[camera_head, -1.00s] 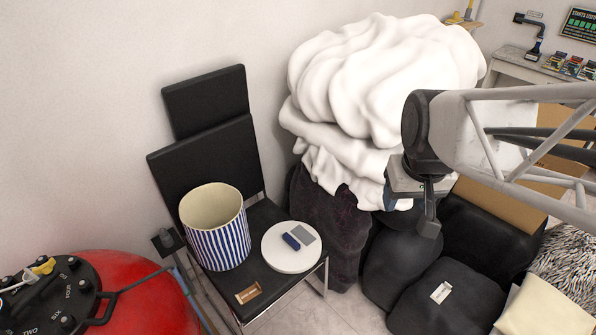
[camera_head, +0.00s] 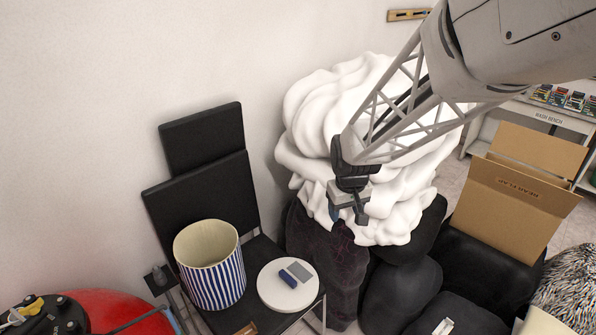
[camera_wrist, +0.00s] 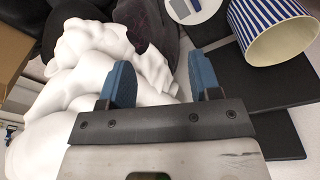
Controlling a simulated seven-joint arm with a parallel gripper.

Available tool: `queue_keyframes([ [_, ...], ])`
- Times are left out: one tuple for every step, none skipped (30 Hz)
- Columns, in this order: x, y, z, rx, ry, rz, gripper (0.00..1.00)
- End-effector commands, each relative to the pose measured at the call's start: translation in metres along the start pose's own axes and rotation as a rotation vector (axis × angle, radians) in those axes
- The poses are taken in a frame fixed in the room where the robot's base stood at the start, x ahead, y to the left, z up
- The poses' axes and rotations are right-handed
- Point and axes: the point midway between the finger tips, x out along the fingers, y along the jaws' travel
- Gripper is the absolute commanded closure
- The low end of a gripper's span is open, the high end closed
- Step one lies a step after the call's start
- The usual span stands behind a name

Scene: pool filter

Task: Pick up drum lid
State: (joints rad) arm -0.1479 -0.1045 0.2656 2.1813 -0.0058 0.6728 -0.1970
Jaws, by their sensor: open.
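A round white disc, which looks like the drum lid (camera_head: 279,299), lies flat on the black chair seat. A small blue block (camera_head: 295,272) and a flat grey piece (camera_head: 300,272) lie on it. The disc also shows, cut off, at the top of the wrist view (camera_wrist: 206,11). A blue-and-white striped drum (camera_head: 213,280) with an open top stands left of it on the seat. My gripper (camera_head: 348,213) hangs above and right of the disc in the picture, before the white heap. Its blue fingers (camera_wrist: 161,78) are apart with nothing between them.
The black chair back (camera_head: 205,195) rises behind the drum. A large white folded heap (camera_head: 325,120) on dark bags stands right of the chair. A cardboard box (camera_head: 515,205) stands further right. A red tank (camera_head: 110,312) is at lower left.

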Motion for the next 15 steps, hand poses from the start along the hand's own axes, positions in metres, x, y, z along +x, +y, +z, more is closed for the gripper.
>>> queue_keyframes([
  [0.012,-0.002,-0.009,-0.013,-0.008,-0.003,0.43],
  [0.018,-0.003,-0.013,-0.021,-0.009,-0.003,0.43],
  [0.027,-0.005,-0.02,-0.032,-0.013,-0.005,0.43],
  [0.033,-0.006,-0.025,-0.04,-0.014,-0.006,0.43],
  [0.039,-0.008,-0.029,-0.049,-0.016,-0.007,0.43],
  [0.048,-0.01,-0.035,-0.06,-0.02,-0.008,0.43],
  [0.054,-0.011,-0.04,-0.068,-0.021,-0.009,0.43],
  [0.062,-0.012,-0.044,-0.075,-0.024,-0.01,0.43],
  [0.07,-0.014,-0.05,-0.085,-0.027,-0.011,0.43],
  [0.078,-0.016,-0.054,-0.094,-0.03,-0.013,0.43],
  [0.085,-0.018,-0.058,-0.102,-0.031,-0.014,0.43],
  [0.093,-0.02,-0.064,-0.114,-0.033,-0.015,0.43],
  [0.101,-0.022,-0.067,-0.122,-0.036,-0.016,0.43],
  [0.108,-0.024,-0.071,-0.13,-0.038,-0.017,0.43],
  [0.118,-0.026,-0.076,-0.14,-0.042,-0.018,0.43],
])
